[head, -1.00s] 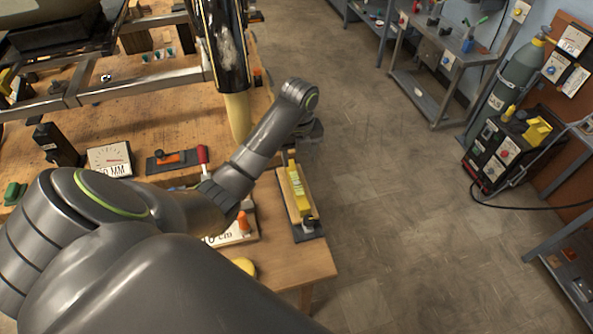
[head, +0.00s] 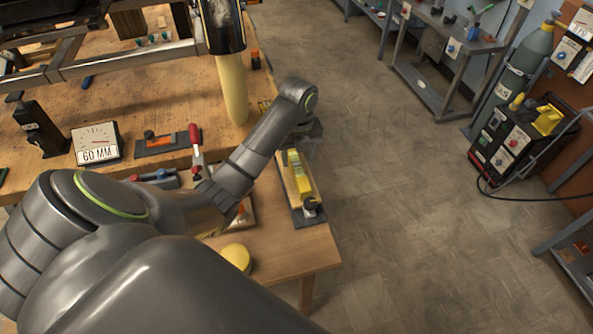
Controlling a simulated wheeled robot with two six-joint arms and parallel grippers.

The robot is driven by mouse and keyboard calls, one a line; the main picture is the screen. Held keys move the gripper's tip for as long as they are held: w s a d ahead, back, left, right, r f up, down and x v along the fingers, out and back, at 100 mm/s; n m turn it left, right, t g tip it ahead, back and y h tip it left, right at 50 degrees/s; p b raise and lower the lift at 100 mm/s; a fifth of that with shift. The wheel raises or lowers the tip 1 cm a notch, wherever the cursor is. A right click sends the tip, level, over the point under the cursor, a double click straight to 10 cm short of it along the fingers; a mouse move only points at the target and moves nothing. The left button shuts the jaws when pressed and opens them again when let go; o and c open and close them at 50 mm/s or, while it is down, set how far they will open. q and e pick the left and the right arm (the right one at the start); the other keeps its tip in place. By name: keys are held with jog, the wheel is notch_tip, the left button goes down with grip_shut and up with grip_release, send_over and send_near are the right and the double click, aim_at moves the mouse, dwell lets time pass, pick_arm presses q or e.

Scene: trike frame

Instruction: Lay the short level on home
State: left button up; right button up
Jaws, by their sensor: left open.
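A short yellow level (head: 297,172) lies lengthwise on a light wooden block over a dark base plate (head: 312,217), at the right edge of the workbench. My left gripper (head: 306,142) is open at the far end of the level, partly hidden by its own wrist. I cannot tell whether its fingers touch the level. No place marked home can be made out. My right gripper is out of view.
A gauge marked 60 MM (head: 97,146), a red-handled tool (head: 196,146) and an orange-topped piece on a dark plate (head: 165,145) stand on the bench. A yellow tube (head: 232,92) rises behind. A yellow disc (head: 236,257) lies near the front edge. Open floor is to the right.

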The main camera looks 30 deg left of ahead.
aim_at(297, 163)
pick_arm(q)
jog(key=f, duration=0.3)
jog(key=shift+w+a+f, duration=0.15)
jog(key=shift+a+f, duration=0.15)
jog(key=shift+a, duration=0.1)
jog(key=shift+f, duration=0.4)
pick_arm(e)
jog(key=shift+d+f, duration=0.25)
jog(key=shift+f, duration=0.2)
pick_arm(q)
grip_shut()
